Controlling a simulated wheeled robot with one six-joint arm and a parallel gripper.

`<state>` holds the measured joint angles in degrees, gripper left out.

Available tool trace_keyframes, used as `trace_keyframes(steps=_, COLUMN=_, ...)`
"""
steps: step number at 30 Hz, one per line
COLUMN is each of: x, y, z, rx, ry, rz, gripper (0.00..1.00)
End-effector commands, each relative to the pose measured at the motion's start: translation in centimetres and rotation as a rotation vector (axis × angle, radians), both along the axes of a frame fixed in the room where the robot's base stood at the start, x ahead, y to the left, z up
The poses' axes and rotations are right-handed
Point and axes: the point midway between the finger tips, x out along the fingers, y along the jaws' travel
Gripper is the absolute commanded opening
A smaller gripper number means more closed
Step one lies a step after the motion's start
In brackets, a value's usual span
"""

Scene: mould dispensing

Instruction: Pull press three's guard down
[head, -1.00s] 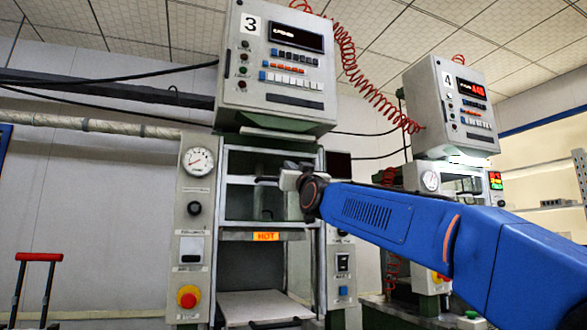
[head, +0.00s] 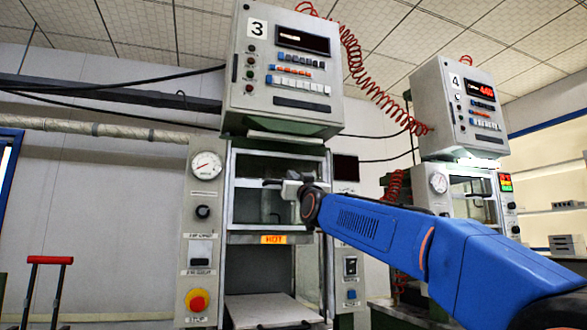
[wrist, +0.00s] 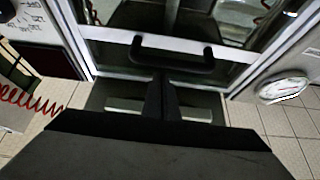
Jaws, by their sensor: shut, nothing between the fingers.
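Press three (head: 280,75), with a "3" plate on its control box, stands in the middle of the head view. Its guard (head: 247,205) is a clear panel in a pale metal frame, above an open gap over the press's lower plate. In the wrist view the guard's frame (wrist: 110,35) crosses the picture, with a black bar handle (wrist: 172,52) on it. My gripper (head: 268,184) is in front of the guard, shut and empty. In the wrist view its fingertips (wrist: 162,76) are together close to the handle's middle; I cannot tell whether they touch it.
A lit "HOT" sign (head: 273,239) is below the guard. A gauge (head: 206,165) and a red stop button (head: 197,300) are on the left column. Press four (head: 460,105) stands to the right. A red-handled trolley (head: 50,261) is at lower left.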

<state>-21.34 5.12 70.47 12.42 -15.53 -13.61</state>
Motion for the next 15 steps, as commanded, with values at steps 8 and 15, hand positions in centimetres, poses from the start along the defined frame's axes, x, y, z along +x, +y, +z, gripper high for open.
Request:
trace_keyframes(steps=8, x=0.07, y=0.01, z=-0.59, rx=0.001, ry=-0.001, rz=0.0, gripper=0.0)
trace_keyframes(steps=15, x=0.07, y=0.01, z=-0.67, rx=0.001, ry=-0.001, rz=0.0, gripper=0.0)
